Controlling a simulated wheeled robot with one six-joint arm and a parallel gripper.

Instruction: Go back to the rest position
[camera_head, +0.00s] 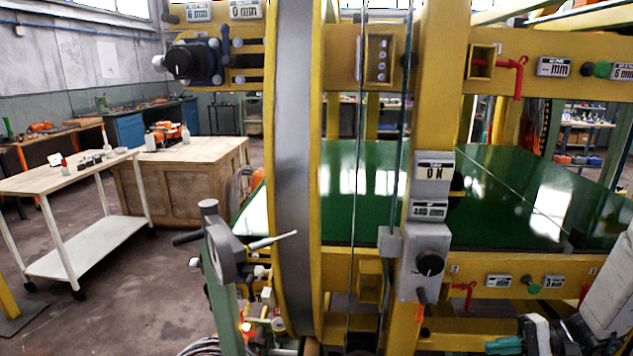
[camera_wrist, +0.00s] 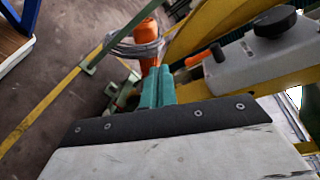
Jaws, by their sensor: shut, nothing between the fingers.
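My gripper (camera_wrist: 157,86) shows in the wrist view as two teal fingers pressed together, shut with nothing between them. In the head view my arm is at the lower right corner, partly cut off by the frame edge, in front of the lower yellow beam. The ring inverter's large yellow and grey ring (camera_head: 295,170) stands upright left of a yellow post (camera_head: 437,80). A grey control box with a black knob (camera_head: 428,262) is on that post. It also shows in the wrist view (camera_wrist: 245,68), right of my fingers, apart from them.
A green conveyor surface (camera_head: 370,195) lies behind the post. A grey lever device (camera_head: 222,250) stands left of the ring. A white cart (camera_head: 70,182) and a wooden cabinet (camera_head: 185,180) are farther left. The floor (camera_head: 130,290) between them and the machine is clear.

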